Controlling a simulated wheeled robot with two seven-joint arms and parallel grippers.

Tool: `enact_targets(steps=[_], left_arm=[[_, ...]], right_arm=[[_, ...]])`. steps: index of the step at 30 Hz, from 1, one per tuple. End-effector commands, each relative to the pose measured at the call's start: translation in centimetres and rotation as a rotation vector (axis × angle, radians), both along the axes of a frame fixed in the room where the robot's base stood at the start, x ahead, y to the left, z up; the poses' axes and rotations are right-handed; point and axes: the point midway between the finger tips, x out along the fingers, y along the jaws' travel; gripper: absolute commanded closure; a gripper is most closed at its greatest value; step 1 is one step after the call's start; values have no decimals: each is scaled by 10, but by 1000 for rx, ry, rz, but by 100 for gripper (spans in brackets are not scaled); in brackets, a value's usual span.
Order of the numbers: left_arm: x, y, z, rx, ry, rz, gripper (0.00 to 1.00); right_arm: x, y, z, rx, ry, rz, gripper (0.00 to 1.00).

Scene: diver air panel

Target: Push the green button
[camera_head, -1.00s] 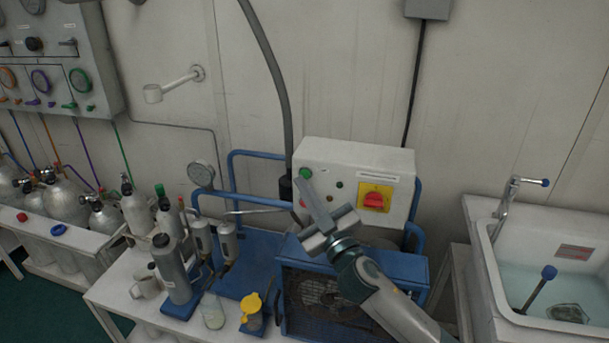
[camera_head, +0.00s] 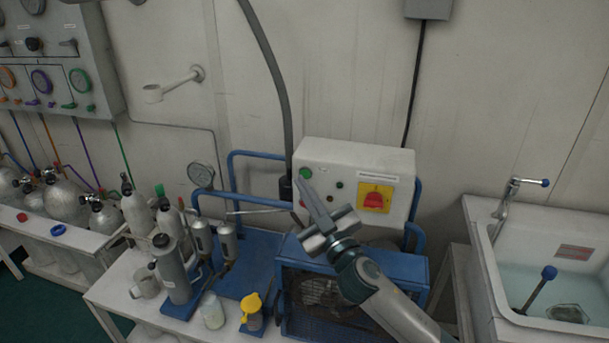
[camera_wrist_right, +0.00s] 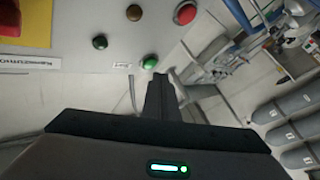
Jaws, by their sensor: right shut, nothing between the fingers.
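The green button (camera_head: 306,173) is at the upper left of the front of a pale control box (camera_head: 343,160). In the right wrist view the green button (camera_wrist_right: 150,61) shows just beyond the fingertips. My right gripper (camera_head: 300,180) is shut and empty, its fingers pointing up and left at the button. In the right wrist view its fingers (camera_wrist_right: 157,82) end close to the button; I cannot tell whether they touch it. My left gripper is not in view.
The box also carries a red-and-yellow rotary switch (camera_head: 376,198), a red button (camera_wrist_right: 185,13) and small dark lamps. A blue-framed compressor (camera_head: 350,265) stands below it. Bottles and a yellow-topped jar (camera_head: 251,310) are on the left bench; a sink (camera_head: 490,260) is at right.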

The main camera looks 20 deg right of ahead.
Motion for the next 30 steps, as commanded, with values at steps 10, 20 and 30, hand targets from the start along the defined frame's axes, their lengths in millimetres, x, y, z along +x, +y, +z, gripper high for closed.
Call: enact_targets(steps=[10, 20, 30], left_arm=[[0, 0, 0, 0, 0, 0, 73], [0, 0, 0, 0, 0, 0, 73], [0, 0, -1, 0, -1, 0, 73]], right_arm=[[0, 0, 0, 0, 0, 0, 100], [0, 0, 0, 0, 0, 0, 100], [7, -5, 0, 0, 0, -1, 100]])
